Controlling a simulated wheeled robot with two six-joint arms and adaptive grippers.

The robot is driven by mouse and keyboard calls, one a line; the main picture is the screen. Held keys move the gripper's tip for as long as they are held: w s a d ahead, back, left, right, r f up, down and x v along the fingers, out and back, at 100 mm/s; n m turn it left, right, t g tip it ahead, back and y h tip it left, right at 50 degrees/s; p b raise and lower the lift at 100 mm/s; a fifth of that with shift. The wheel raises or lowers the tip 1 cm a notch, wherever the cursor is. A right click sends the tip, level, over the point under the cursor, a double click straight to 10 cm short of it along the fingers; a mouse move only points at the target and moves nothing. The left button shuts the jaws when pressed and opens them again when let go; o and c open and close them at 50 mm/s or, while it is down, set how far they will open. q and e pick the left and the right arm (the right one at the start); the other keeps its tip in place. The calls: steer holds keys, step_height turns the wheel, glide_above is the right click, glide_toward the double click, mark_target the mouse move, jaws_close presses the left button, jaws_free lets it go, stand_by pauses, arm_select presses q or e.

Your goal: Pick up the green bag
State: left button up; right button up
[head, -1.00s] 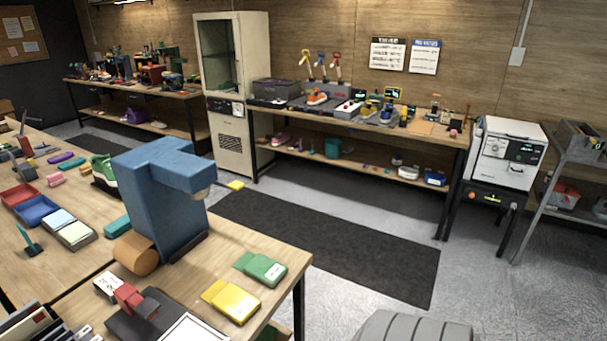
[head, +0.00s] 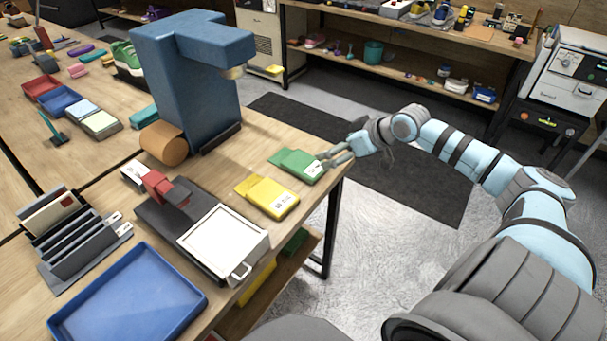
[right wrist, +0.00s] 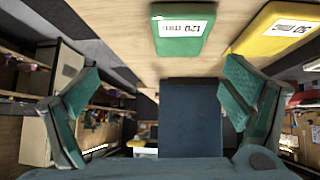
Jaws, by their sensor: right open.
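The green bag (head: 297,164) lies flat near the right edge of the wooden table in the head view, with a white label at its end. It also shows at the top middle of the right wrist view (right wrist: 182,42), with its label facing the camera. My right gripper (head: 338,156) is open and empty at the table's edge, just right of the bag's labelled end. In the right wrist view the fingers of my right gripper (right wrist: 165,100) are spread wide, with the bag beyond and above the gap. My left gripper is not in view.
A yellow bag (head: 268,197) lies close beside the green one. A large blue machine (head: 180,85) stands behind them. A white-topped device (head: 223,243) and a blue tray (head: 128,300) lie nearer. Open floor and a dark mat (head: 425,185) are to the right.

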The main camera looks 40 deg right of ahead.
mark_target(298, 159)
steer(key=shift+n+y, duration=0.4)
steer(key=a+x, duration=0.1)
steer(key=x, duration=0.3)
steer(key=b+x, duration=0.1)
steer(key=x, duration=0.3)
steer(key=a+r+b+x, duration=0.1)
steer(key=x, duration=0.3)
steer(key=shift+w+a, duration=0.35)
steer(key=shift+w, duration=0.05)
steer(key=shift+w+f+b, duration=0.3)
steer(key=shift+r, duration=0.1)
steer(key=c, duration=1.3)
